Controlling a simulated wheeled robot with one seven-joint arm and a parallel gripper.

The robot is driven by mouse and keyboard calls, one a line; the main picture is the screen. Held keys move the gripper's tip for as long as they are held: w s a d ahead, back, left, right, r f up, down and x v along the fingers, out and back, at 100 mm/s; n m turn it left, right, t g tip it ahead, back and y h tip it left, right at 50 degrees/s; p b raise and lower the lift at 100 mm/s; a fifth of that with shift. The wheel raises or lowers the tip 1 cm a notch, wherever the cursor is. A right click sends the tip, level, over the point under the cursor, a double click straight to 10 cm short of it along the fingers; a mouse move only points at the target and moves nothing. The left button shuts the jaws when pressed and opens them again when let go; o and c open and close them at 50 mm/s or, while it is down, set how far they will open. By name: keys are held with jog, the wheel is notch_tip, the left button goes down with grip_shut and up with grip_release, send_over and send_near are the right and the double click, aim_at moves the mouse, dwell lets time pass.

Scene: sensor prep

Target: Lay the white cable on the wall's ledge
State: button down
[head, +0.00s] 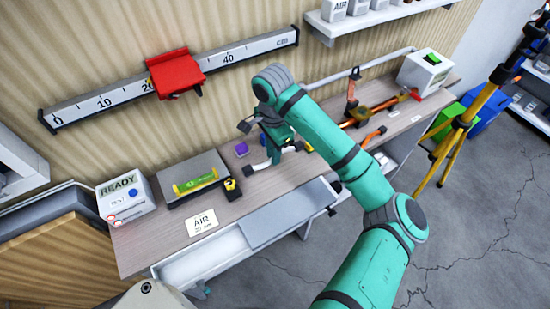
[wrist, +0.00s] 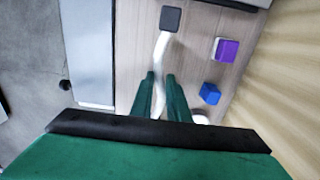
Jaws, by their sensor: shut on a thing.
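The white cable (wrist: 161,48) runs between my gripper's fingers in the wrist view, with a dark square end piece (wrist: 170,18) beyond the fingertips. My gripper (wrist: 161,82) is shut on it. In the head view my gripper (head: 276,158) points down over the workbench, and white parts of the cable (head: 260,166) stick out beside it. I cannot tell whether the cable touches the bench top. A white ledge (head: 372,20) with several labelled containers is on the wall at the upper right, well above my gripper.
The wooden bench top (head: 160,234) holds a purple block (head: 242,149), a grey box (head: 190,168) with a green level and a READY box (head: 125,198). A blue block (wrist: 210,93) is near the fingers. A ruler rail (head: 105,99) with a red slider (head: 174,72) runs along the wall.

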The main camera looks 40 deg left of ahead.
jog(key=shift+w+a+f, duration=0.15)
jog(key=shift+w+f, duration=0.3)
jog(key=shift+f, duration=0.05)
jog(key=f, duration=0.1)
jog(key=w+f, duration=0.1)
jog(key=f, duration=0.1)
jog(key=shift+s+a+f, duration=0.1)
jog(key=shift+f, duration=0.35)
jog(key=shift+f, duration=0.15)
jog(key=c, duration=1.7)
grip_release()
notch_tip(320, 180, up, 12)
jog(key=shift+r, duration=0.15)
